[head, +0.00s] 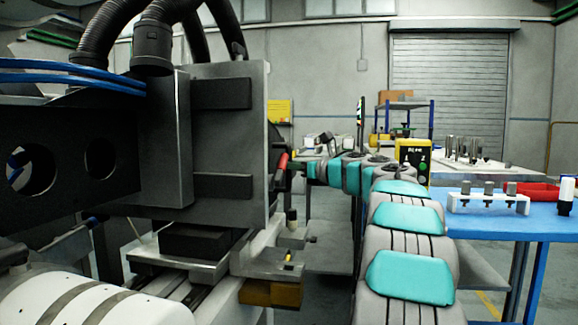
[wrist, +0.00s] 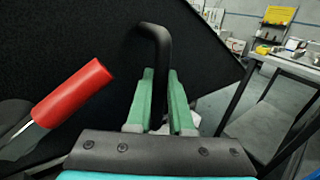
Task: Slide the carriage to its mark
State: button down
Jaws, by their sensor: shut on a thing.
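The carriage (head: 228,150) is a tall grey plate with a dark housing and black hoses, standing on a low rail bed at left in the head view. In the wrist view, its black face (wrist: 215,60) fills much of the picture. A black looped handle (wrist: 153,38) stands out from it. My gripper (wrist: 160,76) has its green fingers shut on the handle, one on either side. In the head view, the fingers are hidden behind the plate's edge. A small yellow strip (head: 288,258) shows on the rail bed; I cannot tell whether it is the mark.
A red-gripped lever (wrist: 72,92) sits close to the left of my fingers. A brass-coloured block (head: 270,293) is at the bed's near end. A blue table (head: 500,225) with a white rack (head: 488,203) stands at right. Grey floor shows beside a table in the wrist view.

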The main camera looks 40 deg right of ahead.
dwell(0.7)
jog(key=shift+s+a+f+b, duration=0.15)
jog(key=shift+f+b, duration=0.1)
jog(key=shift+b, duration=0.6)
jog(key=shift+s+a+r, duration=0.2)
jog(key=shift+a+r, duration=0.05)
jog(key=shift+r, duration=0.05)
jog(key=c, duration=0.8)
grip_release()
jog(key=shift+w, duration=0.1)
jog(key=s+d, duration=0.1)
jog(key=s, duration=0.6)
jog(key=shift+s+b, duration=0.4)
jog(key=shift+b, duration=0.05)
